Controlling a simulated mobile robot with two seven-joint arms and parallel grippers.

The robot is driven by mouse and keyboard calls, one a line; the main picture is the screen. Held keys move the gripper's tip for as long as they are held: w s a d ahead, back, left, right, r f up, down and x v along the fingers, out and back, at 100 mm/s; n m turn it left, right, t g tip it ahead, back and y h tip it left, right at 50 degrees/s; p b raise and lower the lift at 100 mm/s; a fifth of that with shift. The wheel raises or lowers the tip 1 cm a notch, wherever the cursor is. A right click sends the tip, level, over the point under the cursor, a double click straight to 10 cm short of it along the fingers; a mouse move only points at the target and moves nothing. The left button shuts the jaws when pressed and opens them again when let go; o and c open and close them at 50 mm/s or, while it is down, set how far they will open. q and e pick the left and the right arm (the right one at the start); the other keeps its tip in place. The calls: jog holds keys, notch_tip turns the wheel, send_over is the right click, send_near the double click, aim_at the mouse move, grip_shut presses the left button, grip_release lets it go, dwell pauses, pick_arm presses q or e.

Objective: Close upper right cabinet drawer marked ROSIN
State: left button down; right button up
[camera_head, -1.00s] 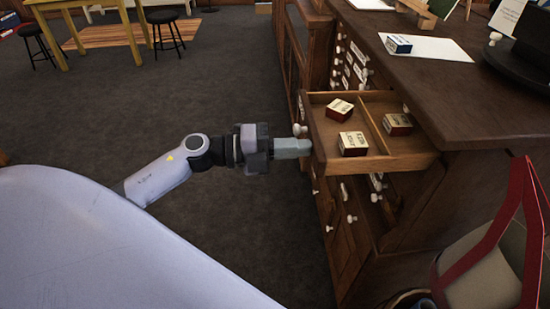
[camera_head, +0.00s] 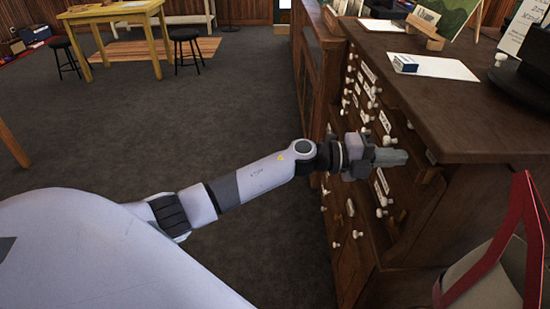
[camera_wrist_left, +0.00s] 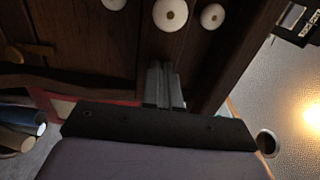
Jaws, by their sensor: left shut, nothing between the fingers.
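The wooden cabinet (camera_head: 470,120) stands at the right with rows of small drawers, white knobs and labels. My left gripper (camera_head: 400,157) is shut and empty, with its fingertips at the upper front of the cabinet near its right end, where the ROSIN drawer was open. The open drawer tray and its boxes no longer show. A short wooden edge (camera_head: 430,174) shows just beside the fingertips; I cannot tell whether the drawer is fully flush. In the left wrist view the shut fingers (camera_wrist_left: 163,85) point at dark wood near white knobs (camera_wrist_left: 170,14). My right gripper is not in view.
A white sheet (camera_head: 440,67) with a small blue-and-white box (camera_head: 405,63) lies on the cabinet top. A red-framed object (camera_head: 495,245) stands at the lower right. A yellow table (camera_head: 110,12) and stools are far left. The grey floor between is clear.

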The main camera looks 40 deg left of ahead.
aim_at(414, 156)
pick_arm(q)
jog(key=x, duration=0.4)
jog(key=shift+w+d+b, duration=0.15)
jog(key=shift+d+b, duration=0.05)
jog(key=shift+b, duration=0.15)
jog(key=shift+d, duration=0.1)
jog(key=shift+r, duration=0.25)
